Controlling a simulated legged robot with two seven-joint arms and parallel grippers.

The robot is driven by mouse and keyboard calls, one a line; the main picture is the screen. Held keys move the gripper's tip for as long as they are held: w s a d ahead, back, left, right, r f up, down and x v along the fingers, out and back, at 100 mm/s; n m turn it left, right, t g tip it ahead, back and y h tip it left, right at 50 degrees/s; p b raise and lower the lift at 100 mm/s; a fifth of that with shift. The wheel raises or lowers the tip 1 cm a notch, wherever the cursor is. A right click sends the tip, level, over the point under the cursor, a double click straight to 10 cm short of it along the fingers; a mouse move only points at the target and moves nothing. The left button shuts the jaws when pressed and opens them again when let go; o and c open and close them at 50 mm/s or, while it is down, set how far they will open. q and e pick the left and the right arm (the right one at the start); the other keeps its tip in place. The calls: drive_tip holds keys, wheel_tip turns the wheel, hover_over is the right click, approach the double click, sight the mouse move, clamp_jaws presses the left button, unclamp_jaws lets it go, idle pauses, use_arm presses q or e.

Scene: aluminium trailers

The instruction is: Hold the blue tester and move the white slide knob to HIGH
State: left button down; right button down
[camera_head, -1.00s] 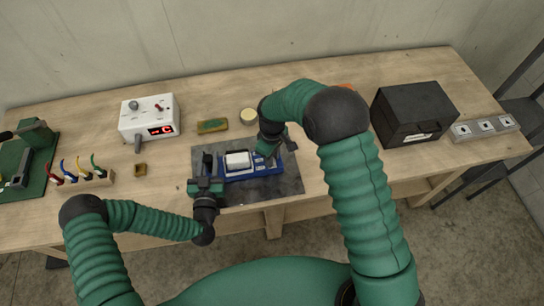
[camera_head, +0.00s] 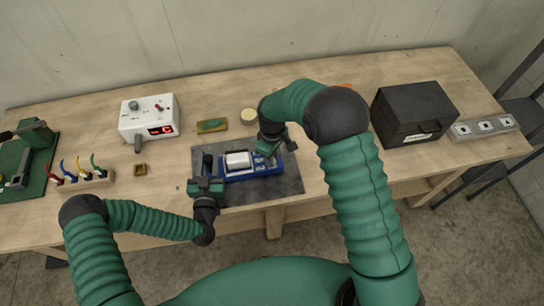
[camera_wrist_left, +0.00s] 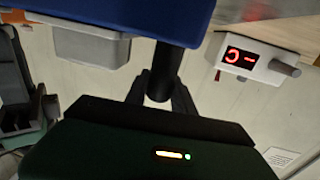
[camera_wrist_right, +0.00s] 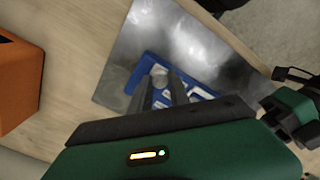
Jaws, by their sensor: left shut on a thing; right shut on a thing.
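The blue tester (camera_head: 236,174) lies on a dark grey mat, with a white block on top at its left part and pale labels on its right part. My left gripper (camera_head: 207,182) is at the tester's left end, shut on a dark bar there; the left wrist view shows this bar (camera_wrist_left: 162,78) between the fingers, beside the tester's blue underside (camera_wrist_left: 130,12). My right gripper (camera_head: 268,156) reaches down onto the tester's right part. In the right wrist view its fingers close around the whitish slide knob (camera_wrist_right: 158,72). The HIGH marking is not legible.
The grey mat (camera_head: 285,190) lies at the table's front edge. A black case (camera_head: 412,112) stands right. Several coloured tools (camera_head: 80,177) stand left.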

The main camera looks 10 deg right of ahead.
drive_tip(key=w, duration=0.6)
drive_tip(key=shift+w, duration=0.25)
drive_tip(key=c, duration=1.2)
unclamp_jaws()
wheel_tip(320, 180, up, 12)
